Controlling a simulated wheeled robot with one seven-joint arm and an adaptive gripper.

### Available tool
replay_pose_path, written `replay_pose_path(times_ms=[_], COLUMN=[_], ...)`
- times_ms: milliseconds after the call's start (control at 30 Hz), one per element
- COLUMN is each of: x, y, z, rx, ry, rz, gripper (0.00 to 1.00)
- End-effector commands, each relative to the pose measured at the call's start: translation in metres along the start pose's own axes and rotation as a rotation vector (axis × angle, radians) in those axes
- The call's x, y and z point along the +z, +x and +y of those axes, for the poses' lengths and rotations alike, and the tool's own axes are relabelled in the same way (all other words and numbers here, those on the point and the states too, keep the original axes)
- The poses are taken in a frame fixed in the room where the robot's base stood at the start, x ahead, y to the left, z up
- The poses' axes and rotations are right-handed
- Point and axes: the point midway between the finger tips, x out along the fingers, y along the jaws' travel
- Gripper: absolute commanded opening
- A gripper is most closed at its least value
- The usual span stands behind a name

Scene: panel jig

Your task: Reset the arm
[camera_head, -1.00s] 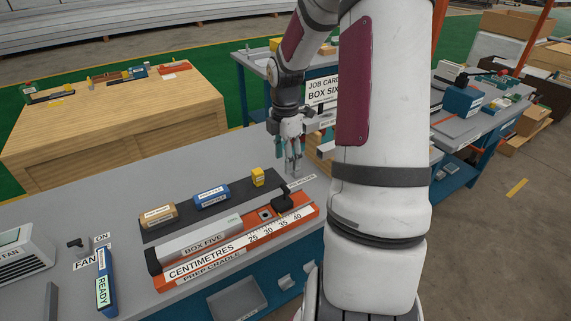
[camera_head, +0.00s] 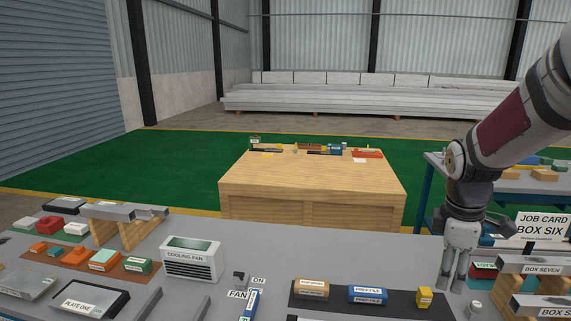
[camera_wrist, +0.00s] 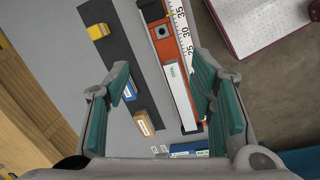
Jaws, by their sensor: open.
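My gripper (camera_head: 455,278) hangs pointing down at the right of the head view, above the grey bench beside the dark mat's right end. In the wrist view my gripper (camera_wrist: 162,95) has its two green-padded fingers spread wide, with nothing between them. Below it, the wrist view shows the orange prep cradle with its centimetre scale (camera_wrist: 187,48) and a grey bar (camera_wrist: 180,92) on it. The cradle is out of the head view.
The dark mat (camera_head: 340,303) carries a brown block (camera_head: 312,289), a blue block (camera_head: 367,294) and a yellow block (camera_head: 424,297). Left are a cooling fan (camera_head: 191,260) and fan switch (camera_head: 240,278). Box seven (camera_head: 530,265) and the job card (camera_head: 540,224) stand right of my gripper.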

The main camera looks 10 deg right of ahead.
Motion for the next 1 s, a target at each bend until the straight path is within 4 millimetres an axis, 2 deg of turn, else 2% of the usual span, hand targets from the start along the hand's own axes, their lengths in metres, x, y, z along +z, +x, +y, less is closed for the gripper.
replay_pose_path(times_ms=[33,200,300,500,600,733,833,1000], x=[-0.011,-0.036,-0.047,-0.06,-0.062,-0.063,-0.063,-0.062], y=[-0.02,-0.068,-0.092,-0.126,-0.136,-0.142,-0.144,-0.145], z=[-0.012,-0.056,-0.084,-0.144,-0.172,-0.199,-0.211,-0.217], rx=[0.033,0.11,0.146,0.169,0.152,0.114,0.088,0.071], ry=[0.05,0.266,0.395,0.649,0.762,0.874,0.928,0.961], rz=[-0.001,0.038,0.086,0.227,0.306,0.385,0.422,0.441], gripper=[0.5,0.5,0.5,0.5,0.5,0.5,0.5,0.5])
